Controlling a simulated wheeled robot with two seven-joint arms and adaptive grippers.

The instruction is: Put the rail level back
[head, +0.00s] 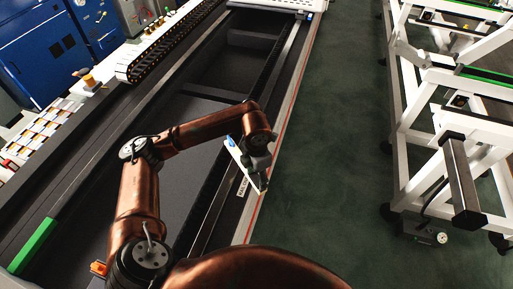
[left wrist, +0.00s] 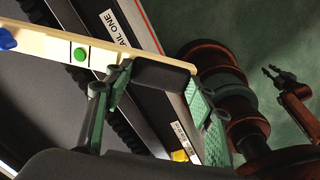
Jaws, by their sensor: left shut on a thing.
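The rail level (head: 236,152) is a pale cream bar with a blue part at one end. In the left wrist view the level (left wrist: 55,45) runs from the left edge to between my fingers, showing a blue part and a green round button on a white patch. My left gripper (head: 262,178) is shut on the level, above the rail side of the machine bed. In the left wrist view its green-padded fingers (left wrist: 155,105) stand either side of the level's dark end part. A small copper arm with a dark gripper (left wrist: 272,75), apparently my right, shows at the far right; its jaw state is unclear.
The long dark rail (head: 208,205) beside the bed carries a white label (head: 243,187); in the left wrist view a label (left wrist: 115,27) reads "RAIL ONE". White rack frames (head: 400,120) stand at the right. Green floor (head: 325,150) between is clear. A cable chain (head: 165,45) runs at the upper left.

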